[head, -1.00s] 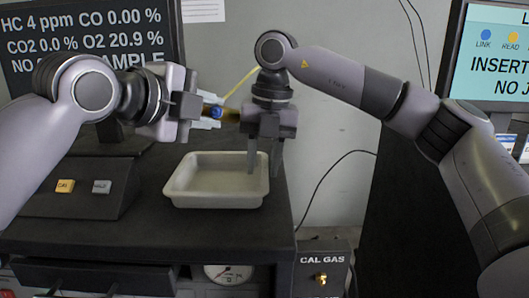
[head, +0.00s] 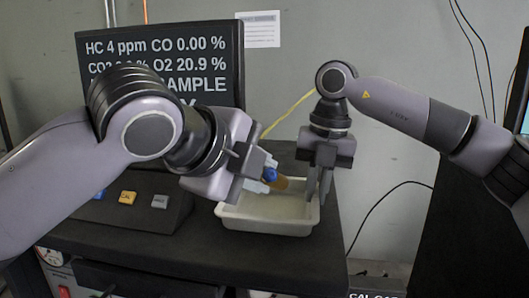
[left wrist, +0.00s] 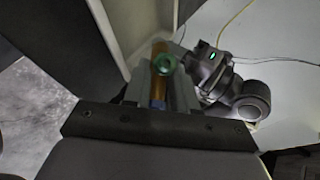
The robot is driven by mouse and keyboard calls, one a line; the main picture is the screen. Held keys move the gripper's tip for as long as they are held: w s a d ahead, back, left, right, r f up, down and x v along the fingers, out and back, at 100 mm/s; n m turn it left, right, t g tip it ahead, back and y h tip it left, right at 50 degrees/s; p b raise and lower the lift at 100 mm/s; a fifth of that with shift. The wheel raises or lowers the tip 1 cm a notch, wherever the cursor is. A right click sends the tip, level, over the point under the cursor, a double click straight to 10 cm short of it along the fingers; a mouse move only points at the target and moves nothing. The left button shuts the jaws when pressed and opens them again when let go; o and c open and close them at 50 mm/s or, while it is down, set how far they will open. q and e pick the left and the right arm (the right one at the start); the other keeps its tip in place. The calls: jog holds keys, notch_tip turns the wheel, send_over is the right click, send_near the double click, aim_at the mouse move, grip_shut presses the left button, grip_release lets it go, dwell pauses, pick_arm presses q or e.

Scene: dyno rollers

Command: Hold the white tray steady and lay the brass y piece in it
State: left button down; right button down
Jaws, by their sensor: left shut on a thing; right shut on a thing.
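The white tray (head: 262,225) sits on the dark bench top in the head view. My right gripper (head: 319,192) points down at the tray's right side, shut on its wall. My left gripper (head: 262,182) is shut on the brass y piece (head: 283,183), which shows a brass-brown end and a blue part. The piece is tilted, over the tray's inside near its back; the head view does not clearly show whether it touches the floor. In the left wrist view the brass piece (left wrist: 158,92) is between the fingers, with a green ring near it. The fingers hide part of it.
A button box (head: 128,205) stands left of the tray, partly behind my left arm. A dark display screen (head: 150,50) stands behind it. A yellow cable (head: 288,112) runs behind the tray. The bench top in front of the tray is clear.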

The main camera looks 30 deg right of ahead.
pick_arm(q)
jog(key=w+d+f, duration=0.1)
jog(key=w, duration=0.1)
jog(key=w+d+f, duration=0.2)
jog(key=w+d, duration=0.1)
jog(key=shift+w+f, duration=0.1)
jog(key=shift+w, duration=0.2)
jog(key=shift+f, duration=1)
jog(key=c, duration=0.8)
grip_release()
jog(key=shift+a, duration=0.1)
